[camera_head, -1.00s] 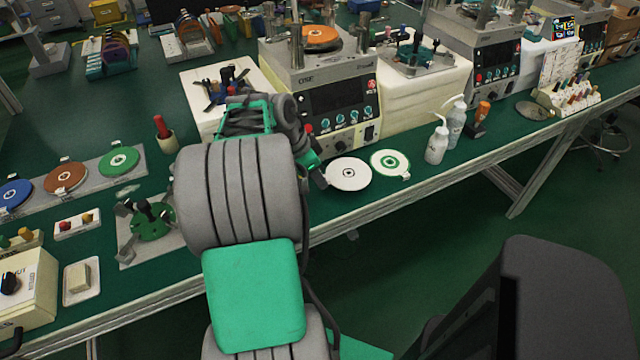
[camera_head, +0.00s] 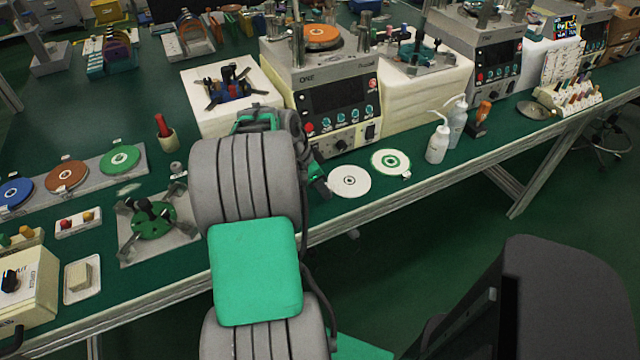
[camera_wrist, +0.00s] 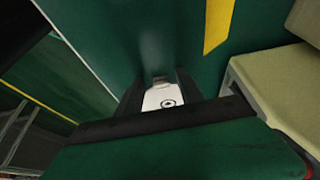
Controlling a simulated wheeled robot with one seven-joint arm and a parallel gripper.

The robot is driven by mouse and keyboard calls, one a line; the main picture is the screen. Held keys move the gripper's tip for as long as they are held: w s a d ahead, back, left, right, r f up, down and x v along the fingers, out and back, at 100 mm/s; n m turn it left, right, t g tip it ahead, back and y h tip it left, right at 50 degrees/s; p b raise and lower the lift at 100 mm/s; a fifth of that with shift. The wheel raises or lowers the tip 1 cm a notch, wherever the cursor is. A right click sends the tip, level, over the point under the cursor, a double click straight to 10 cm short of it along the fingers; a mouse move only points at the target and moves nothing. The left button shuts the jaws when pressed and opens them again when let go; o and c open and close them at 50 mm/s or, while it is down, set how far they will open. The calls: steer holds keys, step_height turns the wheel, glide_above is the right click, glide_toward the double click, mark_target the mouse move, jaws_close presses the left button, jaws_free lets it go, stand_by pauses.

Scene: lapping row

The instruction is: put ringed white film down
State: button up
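The ringed white film (camera_head: 349,181) is a white disc with a small dark ring around its middle. In the head view it looks flat at the bench's front edge strip, just right of my gripper (camera_head: 319,183). In the wrist view the film (camera_wrist: 158,97) shows partly between the two dark fingers of my gripper (camera_wrist: 160,77). A small grey tab at its edge lies between the fingertips, with green bench visible on both sides of it. The fingers look apart and open. My palm and fingers hide much of the film.
A white disc with a green ring (camera_head: 390,161) lies just right of the film. White bottles (camera_head: 438,144) stand further right. A lapping machine (camera_head: 335,110) stands behind. A green fixture on a grey plate (camera_head: 152,220) lies left of my arm. The bench front edge is close.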

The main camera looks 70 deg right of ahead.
steer(key=shift+w+r, duration=0.15)
steer(key=shift+r, duration=0.5)
steer(key=v, duration=1.1)
steer(key=w+a+n+t, duration=0.3)
steer(key=w+a+n, duration=0.95)
steer(key=a, duration=0.35)
steer(key=a+f+n+t+y, duration=0.2)
steer(key=a+n, duration=1.2)
steer(key=a, duration=1.1)
steer(key=shift+s+a+f+y+p, duration=0.2)
steer(key=shift+s+y+p, duration=0.15)
steer(key=shift+y, duration=0.45)
steer(key=shift+c, duration=0.4)
